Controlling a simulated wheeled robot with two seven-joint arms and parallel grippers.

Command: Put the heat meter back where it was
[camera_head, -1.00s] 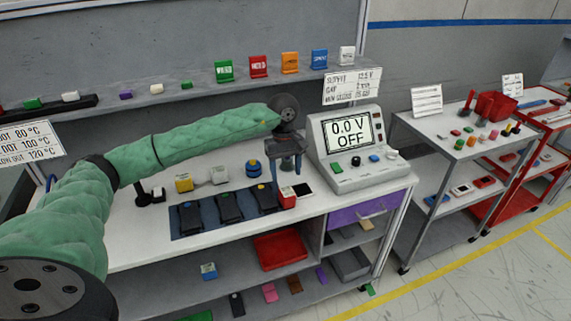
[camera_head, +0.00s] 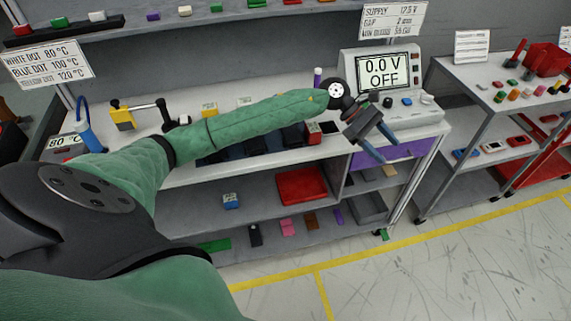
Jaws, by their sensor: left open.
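My left gripper (camera_head: 383,146) is open and empty, in front of the bench's right part near the purple drawer (camera_head: 400,150). No object is clearly labelled as the heat meter. A small white item with a dark face (camera_head: 329,128) lies beside the block. A device reading 80 °C (camera_head: 66,142) stands at the bench's far left. My left arm hides part of the bench top. My right gripper is not in view.
A power supply reading 0.0 V OFF (camera_head: 381,72) stands behind the gripper. A yellow stand with a dark arm (camera_head: 122,115) is at the left. A red tray (camera_head: 302,186) sits on the lower shelf. A grey cart (camera_head: 480,75) stands at right. The floor in front is clear.

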